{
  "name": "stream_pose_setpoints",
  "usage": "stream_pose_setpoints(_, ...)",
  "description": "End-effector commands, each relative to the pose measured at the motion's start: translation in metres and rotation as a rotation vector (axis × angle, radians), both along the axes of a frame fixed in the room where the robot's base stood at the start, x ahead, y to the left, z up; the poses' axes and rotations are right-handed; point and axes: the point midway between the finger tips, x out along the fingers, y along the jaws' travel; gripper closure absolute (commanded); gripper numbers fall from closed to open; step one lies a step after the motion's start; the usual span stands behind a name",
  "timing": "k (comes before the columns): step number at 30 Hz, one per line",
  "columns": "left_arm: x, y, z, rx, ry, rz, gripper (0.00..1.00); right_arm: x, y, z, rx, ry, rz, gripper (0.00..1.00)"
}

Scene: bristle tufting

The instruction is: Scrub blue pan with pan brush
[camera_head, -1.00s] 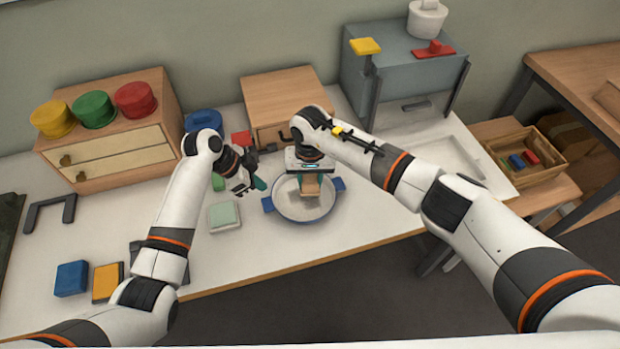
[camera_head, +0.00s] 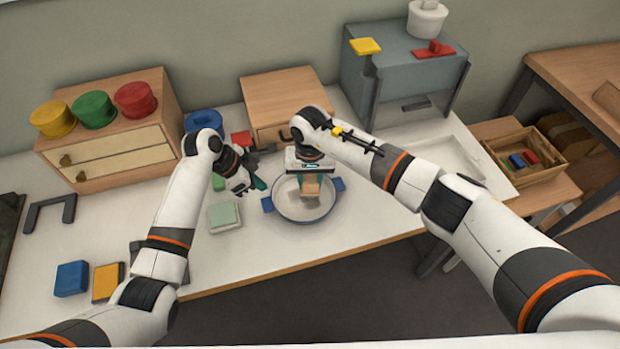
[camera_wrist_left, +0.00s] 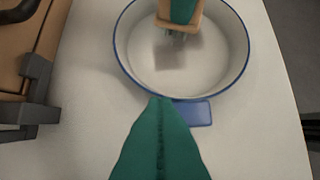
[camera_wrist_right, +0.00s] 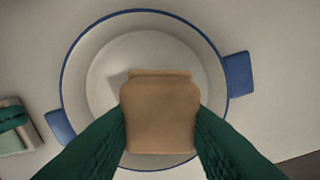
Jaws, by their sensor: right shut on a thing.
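The blue pan (camera_head: 303,218), white inside with a blue rim and two blue handles, sits on the white table; it also shows in the left wrist view (camera_wrist_left: 135,62) and right wrist view (camera_wrist_right: 85,75). My right gripper (camera_wrist_right: 160,125) is shut on the pan brush (camera_wrist_right: 158,112), a tan wooden block, over the pan. Its short bristles point down in the left wrist view; I cannot tell whether they touch the pan floor. A greyish square patch (camera_wrist_left: 180,55) lies below them. My left gripper (camera_head: 260,183) is shut and empty, beside the pan's left handle (camera_wrist_left: 192,112).
A pale green sponge-like block on a white dish (camera_head: 224,216) lies left of the pan. A small wooden drawer box (camera_head: 285,97) stands behind, and a grey-blue appliance (camera_head: 405,75) behind right. Blue (camera_head: 71,278) and yellow (camera_head: 107,282) blocks lie front left.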

Motion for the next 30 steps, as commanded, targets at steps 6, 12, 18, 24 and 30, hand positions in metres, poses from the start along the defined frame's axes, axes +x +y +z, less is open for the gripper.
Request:
stream_pose_setpoints(6, 0.0000, 0.0000, 0.0000, 0.000, 0.000, 0.000, 1.00, 0.0001, 0.0001, 0.0002, 0.000, 0.000, 0.000, 0.84)
stream_pose_setpoints(12, 0.0000, 0.0000, 0.0000, 0.000, 0.000, 0.000, 1.00, 0.0001, 0.0001, 0.0002, 0.000, 0.000, 0.000, 0.84)
stream_pose_setpoints(18, -0.0001, 0.0000, -0.0015, 0.000, 0.001, 0.000, 1.00, 0.0001, 0.0001, 0.0002, 0.000, 0.000, 0.000, 0.84)
stream_pose_setpoints(24, -0.0002, -0.0001, -0.0055, 0.000, 0.001, 0.000, 1.00, 0.0001, 0.0001, 0.0002, 0.000, 0.000, 0.000, 0.84)
stream_pose_setpoints(30, 0.0000, -0.0002, -0.0095, 0.000, 0.001, 0.000, 1.00, 0.0001, 0.0001, 0.0002, 0.000, 0.000, 0.000, 0.84)
